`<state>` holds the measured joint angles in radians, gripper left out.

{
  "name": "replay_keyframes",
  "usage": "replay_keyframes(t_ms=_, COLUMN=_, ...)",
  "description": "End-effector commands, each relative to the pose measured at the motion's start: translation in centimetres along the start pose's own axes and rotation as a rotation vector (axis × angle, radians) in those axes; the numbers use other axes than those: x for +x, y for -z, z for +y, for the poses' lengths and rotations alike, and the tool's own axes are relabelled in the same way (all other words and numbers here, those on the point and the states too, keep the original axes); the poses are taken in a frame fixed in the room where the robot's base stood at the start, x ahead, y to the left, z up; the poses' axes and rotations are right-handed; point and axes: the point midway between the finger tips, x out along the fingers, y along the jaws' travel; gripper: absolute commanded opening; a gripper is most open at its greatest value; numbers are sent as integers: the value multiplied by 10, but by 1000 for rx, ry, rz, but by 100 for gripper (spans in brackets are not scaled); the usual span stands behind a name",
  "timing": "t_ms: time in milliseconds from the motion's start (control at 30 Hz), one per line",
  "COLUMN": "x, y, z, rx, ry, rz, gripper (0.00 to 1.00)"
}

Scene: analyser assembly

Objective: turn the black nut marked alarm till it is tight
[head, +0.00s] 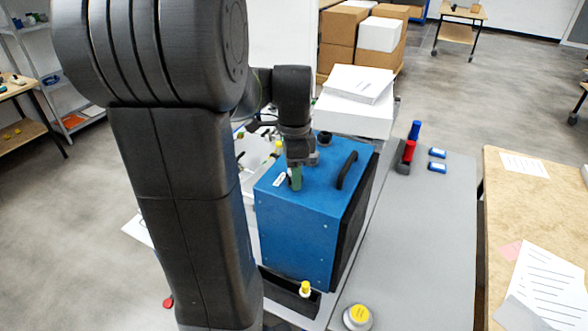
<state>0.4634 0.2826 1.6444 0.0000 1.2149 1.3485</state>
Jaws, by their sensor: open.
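The blue analyser box (295,230) stands on the grey bench with a black handle on its top. My gripper (297,163) points down over the left part of the box top. A green upright cylinder (296,180) shows right below it, beside a small white label (279,181) too small to read. A black round part (324,138) shows at the back of the top, behind my gripper; I cannot tell whether it is the nut marked alarm. My gripper hides part of the box top, and its jaws are open. Whether they surround or touch anything is unclear.
White boxes with papers (358,100) stand behind the analyser. A red bottle (408,152), a blue bottle (415,130) and small blue-and-white items (437,160) are on the right. A yellow-topped round piece (358,316) is in front. The bench's right side (425,240) is clear.

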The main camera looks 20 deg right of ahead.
Motion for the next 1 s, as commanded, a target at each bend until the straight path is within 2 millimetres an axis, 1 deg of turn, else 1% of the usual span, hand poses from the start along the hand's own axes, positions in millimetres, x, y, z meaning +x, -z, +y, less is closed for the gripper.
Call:
replay_keyframes(t_ms=400, x=0, y=0, z=0, rx=-464, ry=0, rz=0, gripper=46)
replay_keyframes(t_ms=600, x=0, y=0, z=0, rx=-658, ry=0, rz=0, gripper=46)
replay_keyframes(t_ms=700, x=0, y=0, z=0, rx=-703, ry=0, rz=0, gripper=46)
replay_keyframes(t_ms=933, x=0, y=0, z=0, rx=-711, ry=0, rz=0, gripper=46)
replay_keyframes(t_ms=967, x=0, y=0, z=0, rx=-710, ry=0, rz=0, gripper=42)
replay_keyframes(t_ms=1000, x=0, y=0, z=0, rx=-710, ry=0, rz=0, gripper=34)
